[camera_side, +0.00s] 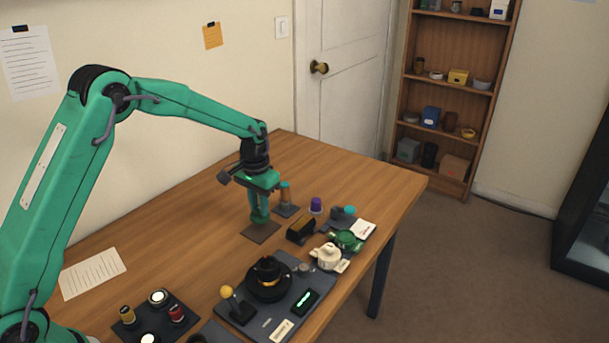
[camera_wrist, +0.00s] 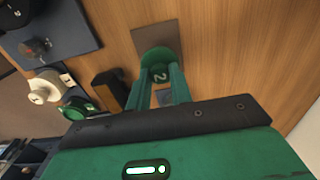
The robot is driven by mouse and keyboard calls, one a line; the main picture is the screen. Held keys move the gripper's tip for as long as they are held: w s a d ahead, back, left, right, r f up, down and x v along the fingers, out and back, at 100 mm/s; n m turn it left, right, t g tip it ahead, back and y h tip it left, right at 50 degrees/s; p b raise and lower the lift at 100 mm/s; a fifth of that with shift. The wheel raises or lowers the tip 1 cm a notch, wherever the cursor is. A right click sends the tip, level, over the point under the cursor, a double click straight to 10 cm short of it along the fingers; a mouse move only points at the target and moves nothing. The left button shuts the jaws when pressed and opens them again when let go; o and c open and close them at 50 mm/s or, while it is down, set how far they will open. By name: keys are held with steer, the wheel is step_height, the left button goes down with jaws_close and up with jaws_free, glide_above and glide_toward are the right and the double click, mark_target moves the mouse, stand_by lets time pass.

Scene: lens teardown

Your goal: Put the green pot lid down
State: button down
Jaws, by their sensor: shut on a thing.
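My gripper (camera_side: 259,211) points down over the back part of the table, shut on the green pot lid (camera_side: 261,219). In the wrist view, the lid (camera_wrist: 160,56) is a round green piece between the two fingertips (camera_wrist: 159,76), marked with what looks like a 2. The lid is over a brown square mat (camera_side: 260,234), which also shows in the wrist view (camera_wrist: 146,38). I cannot tell whether the lid touches the mat. A green pot (camera_side: 346,241) stands at the right edge of the table, beside a white teapot (camera_side: 327,257).
A dark block (camera_side: 301,229), a purple-capped piece (camera_side: 316,205) and a stand with a teal-topped post (camera_side: 285,198) are right of my gripper. A grey board with a black lens part (camera_side: 268,280) lies in front. The wood left of the mat is clear.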

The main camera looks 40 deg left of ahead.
steer(key=shift+f, duration=1.85)
steer(key=shift+f, duration=0.1)
steer(key=c, duration=1.3)
jaws_free()
steer(key=shift+o, duration=0.2)
step_height(320, 180, up, 12)
steer(key=shift+f, duration=0.1)
steer(key=shift+r, duration=0.25)
